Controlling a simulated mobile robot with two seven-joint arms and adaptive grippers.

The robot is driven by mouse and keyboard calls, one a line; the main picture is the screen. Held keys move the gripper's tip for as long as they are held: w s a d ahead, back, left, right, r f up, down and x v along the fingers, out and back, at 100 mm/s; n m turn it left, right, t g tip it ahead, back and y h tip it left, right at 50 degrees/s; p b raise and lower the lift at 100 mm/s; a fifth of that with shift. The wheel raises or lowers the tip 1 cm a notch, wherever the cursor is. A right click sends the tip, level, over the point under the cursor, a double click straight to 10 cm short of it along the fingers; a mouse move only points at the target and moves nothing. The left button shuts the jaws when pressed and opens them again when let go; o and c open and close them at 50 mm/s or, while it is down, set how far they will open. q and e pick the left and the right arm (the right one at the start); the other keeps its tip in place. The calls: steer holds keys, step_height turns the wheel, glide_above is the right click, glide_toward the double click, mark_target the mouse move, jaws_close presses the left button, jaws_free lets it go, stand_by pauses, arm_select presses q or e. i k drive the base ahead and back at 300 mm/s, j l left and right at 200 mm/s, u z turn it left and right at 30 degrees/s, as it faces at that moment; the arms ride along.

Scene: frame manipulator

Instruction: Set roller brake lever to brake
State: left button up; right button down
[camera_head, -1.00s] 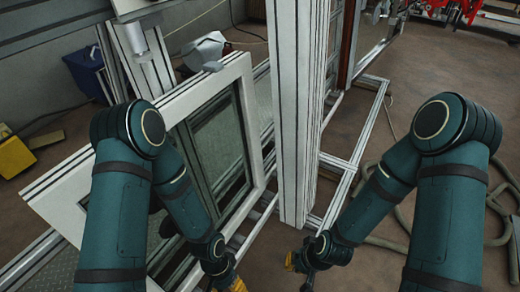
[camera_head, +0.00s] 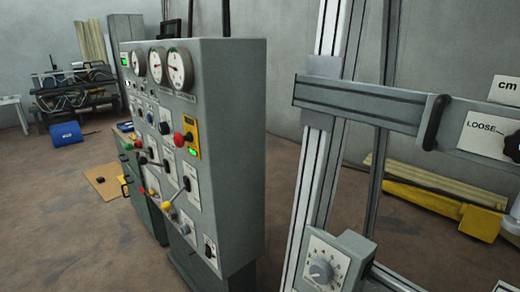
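A white plate marked LOOSE (camera_head: 482,138) sits on the grey crossbeam (camera_head: 360,101) of an aluminium frame at the right. A black knob or handle (camera_head: 513,147) shows beside it, cut off by the picture's edge; it may be the roller brake lever, but I cannot tell for certain. Any brake marking there is out of view. A black upright handle (camera_head: 434,122) stands on the same beam, left of the plate. Neither of my grippers is in view.
A grey control cabinet (camera_head: 233,150) with gauges, buttons and levers stands left of the frame. A dial box (camera_head: 330,268) is low on the frame. A yellow beam (camera_head: 440,200) lies behind. Brown floor (camera_head: 60,230) is open at the left.

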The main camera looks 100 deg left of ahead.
mark_target(141, 161)
steer(key=u, duration=4.35)
steer(key=i+j+z, duration=0.1)
steer(key=i+j, duration=0.9)
